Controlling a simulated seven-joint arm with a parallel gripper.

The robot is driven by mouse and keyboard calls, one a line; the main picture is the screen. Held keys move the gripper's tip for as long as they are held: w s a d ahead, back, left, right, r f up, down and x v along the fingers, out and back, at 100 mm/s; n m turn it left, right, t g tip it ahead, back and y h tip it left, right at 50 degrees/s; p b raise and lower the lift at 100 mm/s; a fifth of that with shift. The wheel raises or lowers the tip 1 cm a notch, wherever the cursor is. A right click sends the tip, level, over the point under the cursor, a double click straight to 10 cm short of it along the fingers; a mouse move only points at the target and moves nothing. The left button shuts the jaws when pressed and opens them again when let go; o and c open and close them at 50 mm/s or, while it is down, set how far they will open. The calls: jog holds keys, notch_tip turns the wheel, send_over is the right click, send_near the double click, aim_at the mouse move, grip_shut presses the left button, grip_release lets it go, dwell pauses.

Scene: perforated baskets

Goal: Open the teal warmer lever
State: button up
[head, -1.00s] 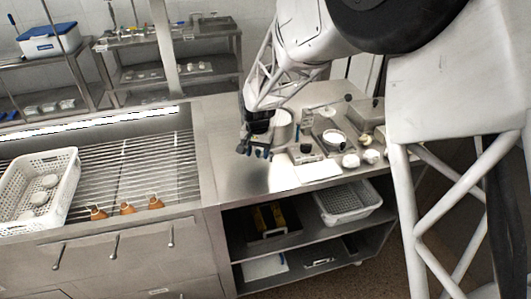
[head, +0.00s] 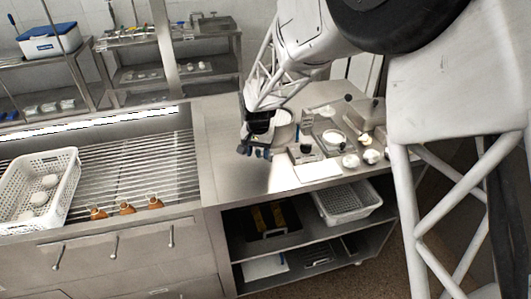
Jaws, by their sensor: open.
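My gripper (head: 256,152) hangs over the steel counter (head: 225,150), left of a cluster of small kitchen items. Its dark bluish fingers point down and are apart, with nothing seen between them. A steel warmer-like unit (head: 371,112) stands at the back right of the counter, and a lever with a dark knob (head: 348,98) rises beside it. I cannot make out a clearly teal lever; a small blue upright piece (head: 297,130) shows just right of the gripper, too small to identify. My arm partly hides a white round container (head: 282,130) behind the gripper.
A white board (head: 317,171) and several small pale round items (head: 351,160) lie near the counter's front edge. A perforated basket (head: 345,203) sits on the shelf below. To the left are a grill rack (head: 130,165) and a white perforated basket (head: 68,190). The counter left of my gripper is clear.

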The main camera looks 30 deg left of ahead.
jog(key=shift+s+d+f, duration=0.2)
jog(key=shift+f, duration=0.25)
jog(key=shift+s+d+f, duration=0.15)
jog(key=shift+d+f, duration=0.05)
jog(key=shift+f, duration=0.2)
jog(key=shift+s+d, duration=0.15)
jog(key=shift+d, duration=0.1)
jog(key=shift+c, duration=0.5)
jog(key=shift+o, duration=0.5)
jog(key=shift+s+d, duration=0.1)
jog(key=shift+r, duration=0.35)
jog(key=shift+r, duration=0.1)
jog(key=shift+d, duration=0.15)
